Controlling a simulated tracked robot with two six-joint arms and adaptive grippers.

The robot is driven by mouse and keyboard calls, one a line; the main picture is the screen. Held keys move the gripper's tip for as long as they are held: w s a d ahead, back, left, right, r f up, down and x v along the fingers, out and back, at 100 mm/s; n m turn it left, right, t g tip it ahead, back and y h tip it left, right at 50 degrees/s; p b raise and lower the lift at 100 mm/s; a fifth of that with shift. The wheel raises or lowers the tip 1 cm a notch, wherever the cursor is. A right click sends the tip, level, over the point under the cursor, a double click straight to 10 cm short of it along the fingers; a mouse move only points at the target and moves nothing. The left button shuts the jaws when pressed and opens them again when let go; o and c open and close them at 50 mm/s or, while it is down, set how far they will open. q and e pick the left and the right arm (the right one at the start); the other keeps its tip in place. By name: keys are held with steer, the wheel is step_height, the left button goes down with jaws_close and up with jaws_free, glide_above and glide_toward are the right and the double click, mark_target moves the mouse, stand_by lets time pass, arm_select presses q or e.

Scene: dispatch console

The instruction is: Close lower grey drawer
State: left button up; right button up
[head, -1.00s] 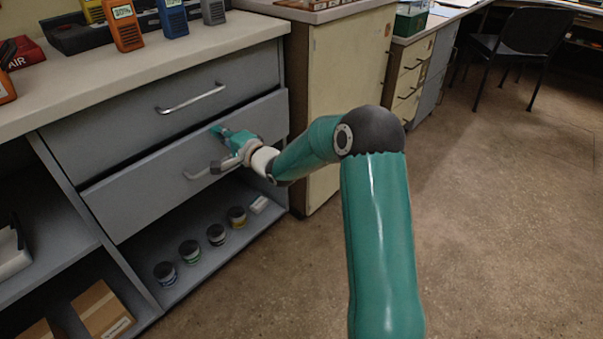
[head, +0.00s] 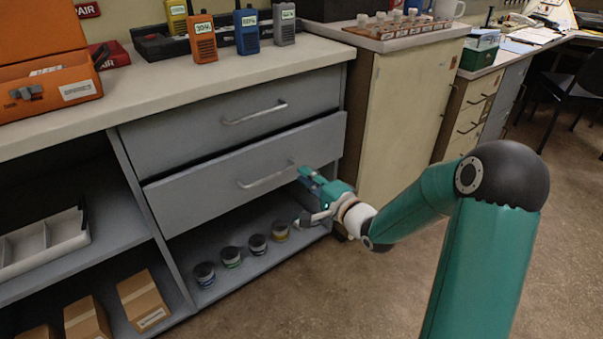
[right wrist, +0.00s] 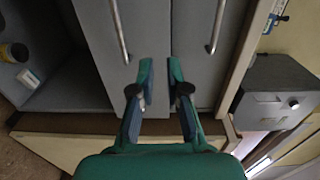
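The lower grey drawer (head: 205,197) is under the upper grey drawer (head: 190,133) in the head view. Its front stands slightly proud, with a dark gap along its top edge. Its bar handle (head: 267,178) is empty. My right gripper (head: 303,184) is just right of that handle, in front of the drawer's right part. In the right wrist view the fingers (right wrist: 160,70) are apart with nothing between them, and the lower drawer's handle (right wrist: 119,30) lies to their left. I cannot tell whether the fingers touch the drawer front. My left gripper is not in view.
Several small tins (head: 257,244) stand on the open shelf below the drawer. Radios (head: 202,38) and an orange case (head: 45,75) are on the countertop (head: 150,85). A cream cabinet (head: 405,110) stands to the right. The floor (head: 330,290) in front is clear.

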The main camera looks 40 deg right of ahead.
mark_target(268, 179)
steer(key=shift+o, duration=1.4)
steer(key=s+a+f+g+p, duration=0.1)
steer(key=a, duration=0.1)
steer(key=s+a+f+g+p, duration=0.1)
steer(key=f+p, duration=0.1)
steer(key=shift+s+a+f, duration=0.2)
steer(key=shift+s+a, duration=0.15)
arm_select(q)
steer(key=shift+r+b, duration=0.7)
steer(key=shift+b, duration=0.5)
arm_select(e)
steer(key=x, duration=1.6)
steer(key=shift+w+a+f, duration=0.1)
steer(key=shift+w+f, duration=0.25)
steer(key=shift+f, duration=0.15)
jaws_close()
